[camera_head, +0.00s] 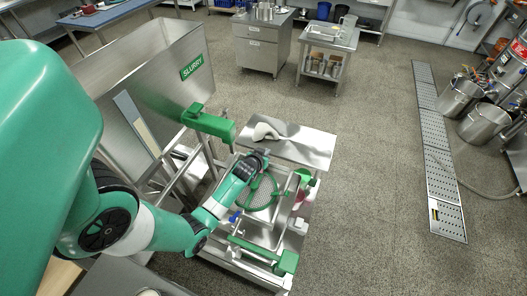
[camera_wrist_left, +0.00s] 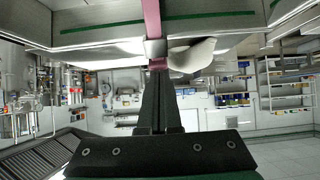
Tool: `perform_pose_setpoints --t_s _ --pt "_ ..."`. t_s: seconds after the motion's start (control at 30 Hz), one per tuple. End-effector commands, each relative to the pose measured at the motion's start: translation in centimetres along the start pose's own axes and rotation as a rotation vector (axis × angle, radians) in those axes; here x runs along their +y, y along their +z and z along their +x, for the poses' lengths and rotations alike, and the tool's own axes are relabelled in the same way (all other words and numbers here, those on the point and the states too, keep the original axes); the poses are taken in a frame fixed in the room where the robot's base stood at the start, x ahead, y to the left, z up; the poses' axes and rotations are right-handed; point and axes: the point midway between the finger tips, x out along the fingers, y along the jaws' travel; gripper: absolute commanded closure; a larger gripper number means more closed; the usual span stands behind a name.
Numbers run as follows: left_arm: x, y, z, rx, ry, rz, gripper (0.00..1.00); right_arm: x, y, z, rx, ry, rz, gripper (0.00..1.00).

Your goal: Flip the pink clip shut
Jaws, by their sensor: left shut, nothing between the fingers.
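In the left wrist view, the pink clip (camera_wrist_left: 152,18) is a narrow strip hanging from the top edge to a small silver block (camera_wrist_left: 157,47). A short pink piece shows below the block, right at the fingertips. My left gripper (camera_wrist_left: 159,72) is shut and empty, its dark fingers pointing at the clip; I cannot tell whether they touch it. In the head view my left gripper (camera_head: 265,154) is over the steel mill stand, near a round green-rimmed mesh (camera_head: 262,192). A small pinkish patch (camera_head: 299,197) shows right of the mesh. My right gripper is out of view.
A white curved object (camera_head: 268,131) lies on the steel top (camera_head: 312,146) behind the gripper. A green bracket (camera_head: 209,124) reaches from the slurry hopper (camera_head: 150,65) at left. More green fittings (camera_head: 287,262) stand in front.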

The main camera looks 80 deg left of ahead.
Motion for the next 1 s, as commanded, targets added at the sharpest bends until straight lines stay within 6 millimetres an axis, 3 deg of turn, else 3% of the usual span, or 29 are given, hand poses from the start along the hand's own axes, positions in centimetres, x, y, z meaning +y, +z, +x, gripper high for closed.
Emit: perform_pose_setpoints --t_s 0.17,0.4,0.6,1.0 --pt "0.4 -3.5 0.2 0.008 0.005 0.001 1.0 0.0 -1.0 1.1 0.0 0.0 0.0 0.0" --pt "0.4 -3.0 -6.1 0.005 0.007 0.003 1.0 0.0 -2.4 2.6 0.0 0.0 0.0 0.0" --pt "0.4 -2.9 -9.0 0.007 0.006 0.002 1.0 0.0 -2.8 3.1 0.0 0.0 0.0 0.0" --pt "0.3 -2.8 -9.6 0.007 0.005 0.001 1.0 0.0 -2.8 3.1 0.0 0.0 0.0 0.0"
